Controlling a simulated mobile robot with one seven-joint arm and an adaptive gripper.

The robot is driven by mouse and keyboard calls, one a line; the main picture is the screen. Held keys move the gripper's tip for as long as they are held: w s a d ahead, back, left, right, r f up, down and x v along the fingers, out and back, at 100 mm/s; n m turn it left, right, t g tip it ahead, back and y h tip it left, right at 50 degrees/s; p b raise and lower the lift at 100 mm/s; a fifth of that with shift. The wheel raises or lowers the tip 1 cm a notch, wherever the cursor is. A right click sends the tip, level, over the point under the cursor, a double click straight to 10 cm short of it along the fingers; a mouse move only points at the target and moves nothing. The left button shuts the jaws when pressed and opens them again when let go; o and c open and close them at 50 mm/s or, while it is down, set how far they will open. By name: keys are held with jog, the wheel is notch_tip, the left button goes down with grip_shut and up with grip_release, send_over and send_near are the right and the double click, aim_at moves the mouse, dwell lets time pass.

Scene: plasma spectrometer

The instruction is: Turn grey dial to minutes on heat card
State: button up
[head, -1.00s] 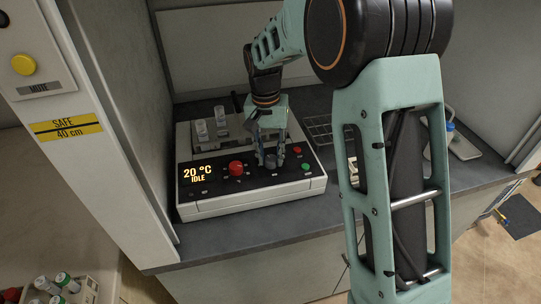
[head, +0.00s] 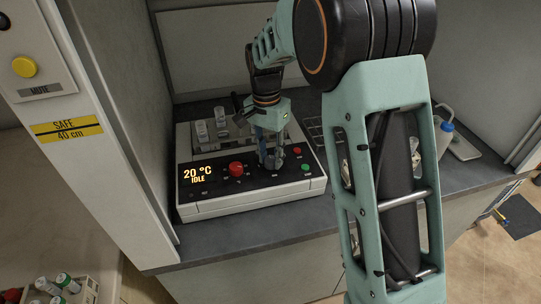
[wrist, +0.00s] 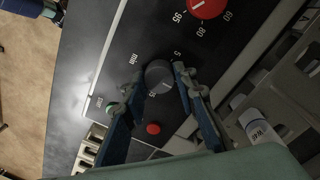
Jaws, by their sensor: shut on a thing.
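The grey dial (wrist: 160,76) sits on the dark panel of the heating unit (head: 253,207), with printed numbers and letters around it. A pale pointer line shows on its top, but I cannot read its exact setting. My gripper (wrist: 158,78) is shut on the dial, one blue finger on each side. In the head view my gripper (head: 271,166) points down onto the panel and mostly hides the dial. The display (head: 197,174) reads 20 °C, IDLE. The heat card is not clearly in view.
A larger red dial (head: 236,169) is left of my gripper. Small red and green buttons (head: 305,168) are to its right. Vials (head: 202,131) stand behind the panel. A wash bottle (head: 444,138) is at the right. A rack of capped bottles (head: 70,285) is at lower left.

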aim_at(268, 158)
jog(key=shift+r, duration=0.1)
jog(key=o, duration=1.2)
jog(key=shift+c, duration=0.2)
notch_tip(268, 158, up, 12)
jog(key=shift+w+a, duration=0.2)
jog(key=shift+a, duration=0.1)
